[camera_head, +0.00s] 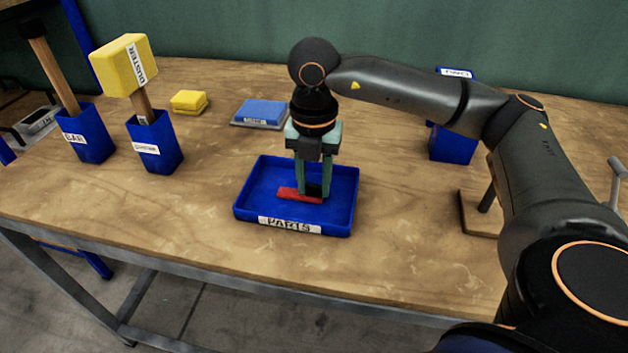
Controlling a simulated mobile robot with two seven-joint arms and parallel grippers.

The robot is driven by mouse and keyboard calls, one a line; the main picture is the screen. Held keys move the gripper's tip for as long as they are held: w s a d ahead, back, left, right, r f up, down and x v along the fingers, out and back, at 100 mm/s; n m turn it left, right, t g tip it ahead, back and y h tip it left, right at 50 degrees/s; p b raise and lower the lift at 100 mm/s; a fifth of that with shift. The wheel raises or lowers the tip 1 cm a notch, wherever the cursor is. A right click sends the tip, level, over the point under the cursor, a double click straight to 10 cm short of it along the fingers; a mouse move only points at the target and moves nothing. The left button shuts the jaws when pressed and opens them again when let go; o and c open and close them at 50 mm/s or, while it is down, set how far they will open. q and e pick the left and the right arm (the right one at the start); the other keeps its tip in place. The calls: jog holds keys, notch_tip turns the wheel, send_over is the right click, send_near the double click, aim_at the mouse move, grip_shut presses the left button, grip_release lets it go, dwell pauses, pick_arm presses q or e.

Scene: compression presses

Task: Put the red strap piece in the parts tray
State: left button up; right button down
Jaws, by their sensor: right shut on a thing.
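The red strap piece (288,193) is a small flat red bar inside the blue parts tray (346,222), low over or on the tray floor; I cannot tell if it touches the floor. The tray sits on the wooden bench with a "PARTS" label on its front wall. My right gripper (313,194) points straight down into the tray and is shut on the right part of the strap piece. Its fingers hide part of the strap. My left gripper is not in view.
Behind the tray lies a blue block on a grey plate (261,113). A yellow block (188,102) and two blue holders, one with a yellow duster (124,66), stand left. A blue bin (451,147) and a wooden stand (480,214) are right. The bench front is clear.

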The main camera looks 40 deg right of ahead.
aim_at(314, 185)
jog(key=shift+f, duration=0.1)
jog(key=c, duration=0.5)
grip_release()
jog(key=shift+r, duration=0.25)
notch_tip(314, 185, up, 12)
jog(key=p, duration=0.2)
jog(key=shift+f+p, duration=0.1)
jog(key=shift+p, duration=0.3)
